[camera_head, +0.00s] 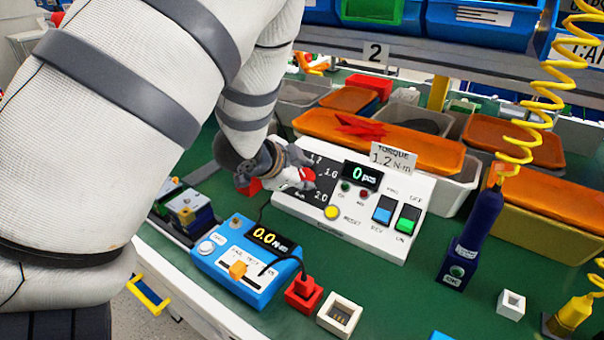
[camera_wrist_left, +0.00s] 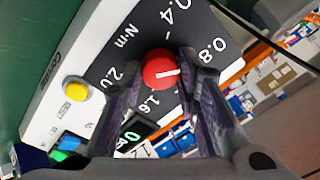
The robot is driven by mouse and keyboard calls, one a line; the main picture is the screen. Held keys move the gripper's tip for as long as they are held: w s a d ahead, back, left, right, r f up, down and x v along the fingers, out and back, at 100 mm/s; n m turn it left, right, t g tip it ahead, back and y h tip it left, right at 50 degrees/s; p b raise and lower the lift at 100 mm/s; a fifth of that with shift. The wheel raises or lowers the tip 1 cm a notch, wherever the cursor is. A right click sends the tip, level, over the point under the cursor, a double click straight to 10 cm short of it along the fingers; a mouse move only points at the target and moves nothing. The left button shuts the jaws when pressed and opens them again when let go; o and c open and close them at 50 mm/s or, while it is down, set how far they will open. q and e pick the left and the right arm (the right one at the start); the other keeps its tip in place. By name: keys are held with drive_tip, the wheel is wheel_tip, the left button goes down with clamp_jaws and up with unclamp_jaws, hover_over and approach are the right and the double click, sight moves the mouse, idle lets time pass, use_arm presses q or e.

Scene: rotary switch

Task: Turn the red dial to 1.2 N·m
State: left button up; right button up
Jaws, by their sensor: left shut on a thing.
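The red dial (camera_head: 307,177) sits on the dark scale plate of the white control box (camera_head: 350,232) and is partly hidden by my left gripper (camera_head: 290,170). In the left wrist view the red dial (camera_wrist_left: 160,70) shows a white pointer line toward the right. The marks 0.4, 0.8, 1.6 and 2.0 show around it; the spot between 0.8 and 1.6 is behind a finger. My left gripper (camera_wrist_left: 165,85) is shut on the dial, one finger on each side. A card (camera_head: 392,158) on the box reads TORQUE 1.2 N·m. My right gripper is not in view.
A blue torque tester (camera_head: 245,265) reading 0.0 stands in front of the box. A red block (camera_head: 303,294) and a white open cube (camera_head: 339,314) are near it. A dark blue screwdriver (camera_head: 470,240) hangs on a yellow coil at right. Orange-topped bins stand behind.

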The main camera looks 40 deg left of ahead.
use_arm(q)
drive_tip(key=m, duration=0.5)
drive_tip(key=shift+f+m, duration=0.1)
drive_tip(key=shift+m, duration=0.3)
drive_tip(key=m, duration=0.5)
drive_tip(key=shift+h, duration=0.3)
drive_tip(key=shift+m, duration=0.3)
drive_tip(key=o, duration=1.2)
drive_tip(key=shift+c, duration=0.2)
